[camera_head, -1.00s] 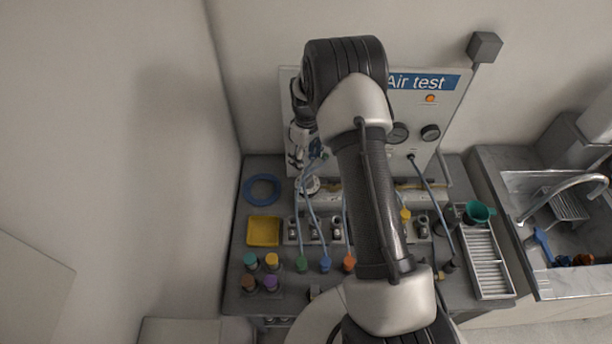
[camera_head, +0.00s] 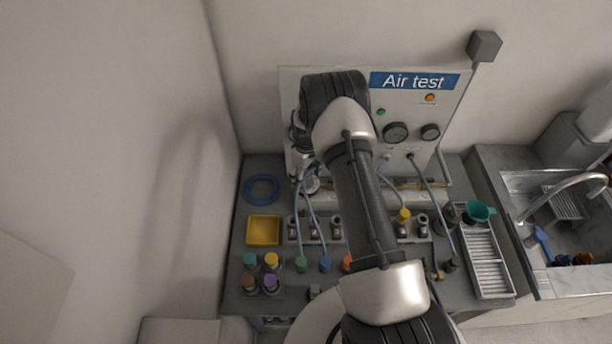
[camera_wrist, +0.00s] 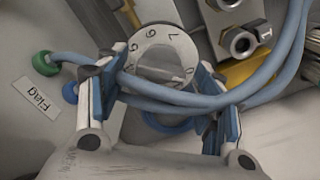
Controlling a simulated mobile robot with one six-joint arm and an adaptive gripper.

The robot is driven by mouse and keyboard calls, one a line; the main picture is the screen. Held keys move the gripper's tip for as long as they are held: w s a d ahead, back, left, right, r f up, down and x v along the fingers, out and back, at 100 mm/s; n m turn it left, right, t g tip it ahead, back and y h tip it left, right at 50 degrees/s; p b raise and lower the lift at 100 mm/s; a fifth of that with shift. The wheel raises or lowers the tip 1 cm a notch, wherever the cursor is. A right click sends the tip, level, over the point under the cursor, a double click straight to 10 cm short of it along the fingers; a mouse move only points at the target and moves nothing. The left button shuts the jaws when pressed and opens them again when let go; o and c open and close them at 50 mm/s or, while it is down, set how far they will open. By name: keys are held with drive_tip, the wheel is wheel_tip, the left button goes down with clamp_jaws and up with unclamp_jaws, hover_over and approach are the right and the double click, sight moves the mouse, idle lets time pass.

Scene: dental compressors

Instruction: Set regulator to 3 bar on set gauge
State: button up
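The regulator knob (camera_wrist: 162,62) is a pale round dial with numbers and a raised grip bar, seen in the wrist view. My gripper (camera_wrist: 158,98) is open, one blue-padded finger at each side of the knob's lower part; contact cannot be told. Blue hoses (camera_wrist: 150,98) cross between the fingers in front of the knob. In the head view the knob (camera_head: 312,186) is partly hidden below my gripper (camera_head: 304,176). Two round gauges, a left one (camera_head: 396,132) and a right one (camera_head: 430,132), are on the Air test panel; their readings are too small to tell.
A label reading Flag (camera_wrist: 36,97) and a green hose fitting (camera_wrist: 45,63) are left of the fingers. Metal fittings (camera_wrist: 240,43) stand close at right. The bench holds a blue ring (camera_head: 262,188), a yellow tray (camera_head: 264,231) and coloured bottles (camera_head: 270,283).

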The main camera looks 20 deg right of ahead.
drive_tip(key=c, duration=0.9)
drive_tip(key=shift+c, duration=0.2)
drive_tip(key=shift+b, duration=0.3)
